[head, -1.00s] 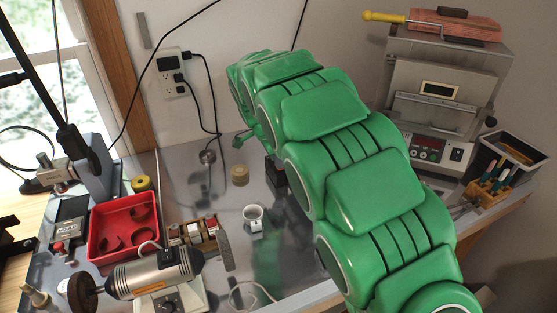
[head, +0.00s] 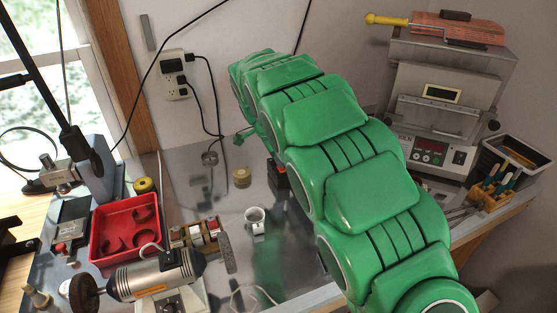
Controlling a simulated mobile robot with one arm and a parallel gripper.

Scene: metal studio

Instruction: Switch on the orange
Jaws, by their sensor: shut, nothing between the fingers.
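A small orange-red patch (head: 282,169) shows on a dark block (head: 279,184) on the metal bench, just left of my green arm. It looks like a lit switch, but it is small and partly covered by the arm. My arm rises from the lower right, bends over near the wall, and its far end goes down behind itself. A small green part of that end sticks out left of the arm, above the bench. The fingers are hidden, so I cannot see whether they touch the block.
A round tan piece (head: 242,176) and a white cup (head: 256,218) stand left of the block. A red tray (head: 126,228), a bench grinder (head: 155,275) and a wall outlet (head: 175,75) are further left. A grey furnace (head: 440,105) stands behind right.

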